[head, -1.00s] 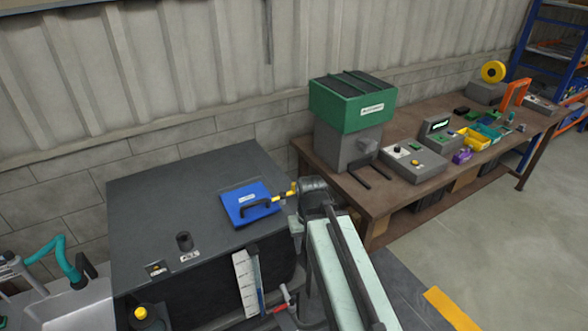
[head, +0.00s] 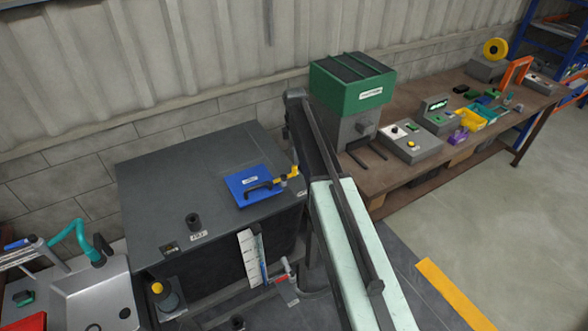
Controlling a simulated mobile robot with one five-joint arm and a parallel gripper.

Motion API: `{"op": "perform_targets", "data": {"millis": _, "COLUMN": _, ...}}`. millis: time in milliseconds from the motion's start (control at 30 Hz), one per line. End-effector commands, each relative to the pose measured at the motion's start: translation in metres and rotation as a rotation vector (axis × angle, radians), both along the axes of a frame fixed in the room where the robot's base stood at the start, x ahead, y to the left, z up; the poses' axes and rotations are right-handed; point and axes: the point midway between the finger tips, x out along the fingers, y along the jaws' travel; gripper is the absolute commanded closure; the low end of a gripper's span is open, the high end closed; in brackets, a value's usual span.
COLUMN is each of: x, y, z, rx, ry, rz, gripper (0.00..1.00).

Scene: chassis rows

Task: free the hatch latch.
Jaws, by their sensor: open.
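The hatch (head: 248,178) is a blue panel with a small white label and a black bar handle (head: 262,186). It lies flat in the top of a dark grey cabinet (head: 165,195). The yellow latch (head: 289,175) sits at the hatch's right edge, on a dark pivot, and its yellow end points right. Whether it overlaps the hatch is too small to tell. My arm rises just right of the cabinet, with its far joint beyond the latch against the wall. I cannot make out my gripper; no fingertips show.
A black knob (head: 193,221) stands on the cabinet top. A sink (head: 98,292) with a teal tap is at lower left. A workbench (head: 408,165) at right bears a green-topped machine (head: 352,90) and several small devices. Open floor (head: 500,210) lies at right.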

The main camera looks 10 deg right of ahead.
Motion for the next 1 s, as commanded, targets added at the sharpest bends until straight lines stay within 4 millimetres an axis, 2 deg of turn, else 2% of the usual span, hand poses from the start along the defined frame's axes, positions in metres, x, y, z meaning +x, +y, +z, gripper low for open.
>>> {"op": "perform_targets", "data": {"millis": 133, "x": 0.000, "y": -0.001, "z": -0.002, "rx": 0.000, "ry": 0.001, "rz": 0.009, "gripper": 0.59}}
{"op": "perform_targets", "data": {"millis": 267, "x": 0.000, "y": -0.001, "z": -0.012, "rx": 0.000, "ry": 0.000, "rz": 0.008, "gripper": 0.59}}
{"op": "perform_targets", "data": {"millis": 600, "x": 0.000, "y": -0.001, "z": -0.069, "rx": 0.000, "ry": 0.000, "rz": 0.006, "gripper": 0.59}}
{"op": "perform_targets", "data": {"millis": 700, "x": 0.000, "y": -0.001, "z": -0.079, "rx": 0.000, "ry": 0.000, "rz": 0.005, "gripper": 0.59}}
{"op": "perform_targets", "data": {"millis": 1000, "x": 0.000, "y": -0.002, "z": -0.078, "rx": 0.000, "ry": 0.000, "rz": 0.004, "gripper": 0.59}}
